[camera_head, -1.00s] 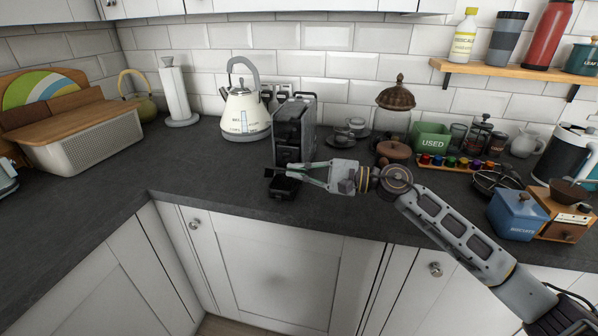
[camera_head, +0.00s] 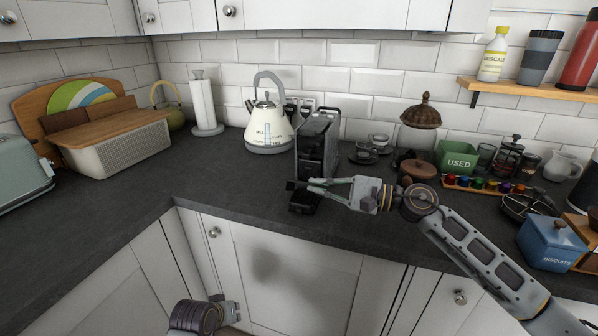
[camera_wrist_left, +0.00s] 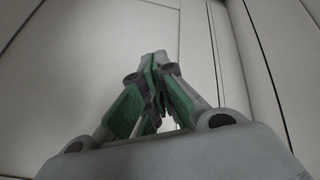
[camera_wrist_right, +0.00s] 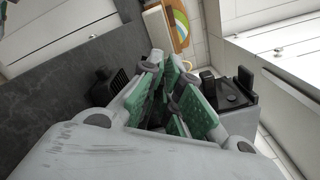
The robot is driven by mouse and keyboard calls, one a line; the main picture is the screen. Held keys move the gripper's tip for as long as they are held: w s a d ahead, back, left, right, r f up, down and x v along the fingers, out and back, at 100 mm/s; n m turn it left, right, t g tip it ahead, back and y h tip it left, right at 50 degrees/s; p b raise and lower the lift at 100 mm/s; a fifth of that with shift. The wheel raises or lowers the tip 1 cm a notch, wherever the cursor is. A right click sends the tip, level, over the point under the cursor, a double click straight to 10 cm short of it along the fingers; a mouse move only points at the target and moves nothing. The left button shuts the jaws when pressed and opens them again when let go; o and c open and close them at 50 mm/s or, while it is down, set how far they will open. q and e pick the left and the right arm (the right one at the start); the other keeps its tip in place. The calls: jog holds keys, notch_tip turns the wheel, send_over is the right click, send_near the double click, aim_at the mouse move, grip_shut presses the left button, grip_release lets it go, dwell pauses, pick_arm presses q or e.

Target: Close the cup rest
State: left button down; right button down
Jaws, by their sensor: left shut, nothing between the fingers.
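The dark coffee machine (camera_head: 318,145) stands on the worktop. Its black lower tray part (camera_head: 304,203), which looks like the cup rest, projects at the front; its exact position is hard to tell. My right gripper (camera_head: 312,185) points left across the machine's front, just above that part. In the right wrist view its fingertips (camera_wrist_right: 166,62) are close together, with a black ribbed part (camera_wrist_right: 108,85) left of them and the machine's dark upper part (camera_wrist_right: 235,92) right. Contact is unclear. My left gripper (camera_head: 236,310) is low before the cupboards; its fingertips (camera_wrist_left: 158,58) are shut and empty.
The cream kettle (camera_head: 268,125) and paper towel roll (camera_head: 204,105) stand left of the machine. Cups (camera_head: 365,152), a wooden-lidded pot (camera_head: 418,169) and a capsule rack (camera_head: 485,187) are to its right. The worktop in front left is clear.

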pick_arm(q)
jog(key=w+r+n+t, duration=0.2)
jog(key=w+r, duration=0.1)
jog(key=r, duration=0.6)
jog(key=w+a+r+n+t, duration=0.1)
jog(key=w+r+t, duration=0.1)
jog(key=r, duration=0.8)
jog(key=w+a+r+n+t, duration=0.1)
jog(key=w+r, duration=0.3)
jog(key=r, duration=0.5)
jog(key=shift+a+r+n+t+h, duration=0.1)
jog(key=shift+r+n+t+h, duration=0.3)
jog(key=shift+n, duration=0.4)
jog(key=s+d+r+m+t+h, duration=0.1)
jog(key=s+d+r+m, duration=0.2)
jog(key=d+r+m, duration=0.2)
jog(key=s+d+r+m+h, duration=0.1)
jog(key=s+d+r+m, duration=0.3)
jog(key=d+r, duration=0.6)
jog(key=shift+d+r+m+t, duration=0.3)
jog(key=shift+d+m+t, duration=0.1)
jog(key=shift+d+m, duration=1.1)
jog(key=shift+w+d, duration=0.15)
jog(key=x, duration=1)
